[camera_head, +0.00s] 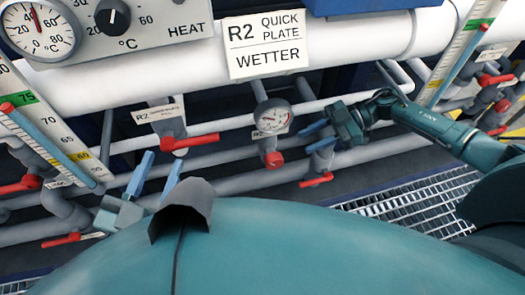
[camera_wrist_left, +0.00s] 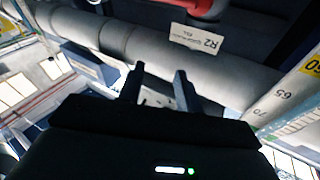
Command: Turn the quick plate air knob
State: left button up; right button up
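Under the "R2 Quick Plate Wetter" sign (camera_head: 265,42), a round pressure gauge (camera_head: 272,117) sits on the pipework. A small red knob (camera_head: 273,159) is just below the gauge; I take it to be the air knob. My right gripper (camera_head: 312,136) is to the right of the gauge and knob, its blue fingers apart and pointing left, touching neither. My left gripper (camera_head: 156,174) is low at the left, below a red-handled valve (camera_head: 190,143). Its blue fingers are apart with nothing between them; they also show apart in the left wrist view (camera_wrist_left: 160,88).
Several red valve handles line the pipes, including one (camera_head: 316,180) below my right gripper. Sloped scales stand left (camera_head: 50,135) and right (camera_head: 455,55). A heat dial (camera_head: 112,17) is at upper left. A metal grating (camera_head: 425,205) lies below right.

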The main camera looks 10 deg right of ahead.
aim_at(278, 155)
jog(key=b+x, duration=0.2)
jog(key=x, duration=0.9)
jog(key=shift+s+b, duration=0.1)
jog(key=shift+b, duration=0.3)
pick_arm(q)
jog(key=shift+d+n+h, duration=0.25)
jog(key=shift+n+h, duration=0.05)
jog(key=shift+h, duration=0.1)
pick_arm(e)
jog(key=shift+x, duration=0.75)
jog(key=shift+r, duration=0.1)
jog(key=shift+c, duration=0.2)
jog(key=c, duration=0.7)
jog(key=shift+o, duration=0.2)
pick_arm(q)
jog(key=shift+f+b, duration=0.15)
jog(key=shift+b, duration=0.2)
pick_arm(e)
jog(key=shift+y, duration=0.3)
